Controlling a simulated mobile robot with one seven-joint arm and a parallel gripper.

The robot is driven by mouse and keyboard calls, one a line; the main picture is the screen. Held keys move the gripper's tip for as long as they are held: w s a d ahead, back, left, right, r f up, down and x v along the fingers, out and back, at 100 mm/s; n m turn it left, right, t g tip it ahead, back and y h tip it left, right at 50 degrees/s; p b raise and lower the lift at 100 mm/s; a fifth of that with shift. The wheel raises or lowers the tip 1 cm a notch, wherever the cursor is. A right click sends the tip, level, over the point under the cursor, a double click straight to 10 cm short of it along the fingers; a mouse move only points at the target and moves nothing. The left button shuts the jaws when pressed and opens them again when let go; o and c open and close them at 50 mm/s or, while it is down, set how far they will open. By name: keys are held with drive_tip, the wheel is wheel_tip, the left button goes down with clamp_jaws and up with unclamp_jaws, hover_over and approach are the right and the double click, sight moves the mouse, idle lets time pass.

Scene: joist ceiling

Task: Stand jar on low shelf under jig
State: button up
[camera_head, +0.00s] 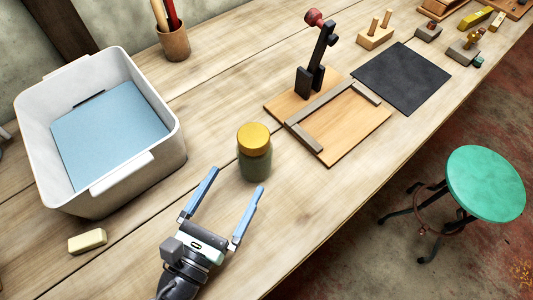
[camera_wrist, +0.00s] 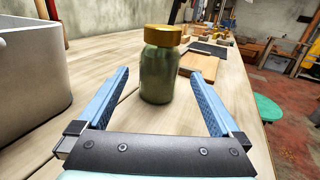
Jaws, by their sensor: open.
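A green glass jar (camera_head: 255,163) with a yellow-gold lid stands upright on the wooden workbench. In the wrist view the jar (camera_wrist: 158,75) is ahead of my gripper, centred between the finger lines. My gripper (camera_head: 226,198) is open and empty, with its blue fingers pointing toward the jar. The jig (camera_head: 340,125) is a wooden board with grey strips and a dark upright clamp with a red knob. No low shelf can be made out.
A white bin (camera_head: 120,185) with a blue sheet inside stands left of the jar. A cream block (camera_head: 87,241) lies in front of it. A black mat (camera_head: 402,78) and small wooden pieces lie beyond the jig. A green stool (camera_head: 485,184) stands off the bench's edge.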

drive_tip(key=x, duration=0.4)
drive_tip(key=p+x, duration=0.1)
drive_tip(key=x, duration=0.7)
drive_tip(key=shift+w+d+r+p, duration=0.2)
drive_tip(key=shift+r+p, duration=0.15)
drive_tip(key=shift+p, duration=0.05)
clamp_jaws()
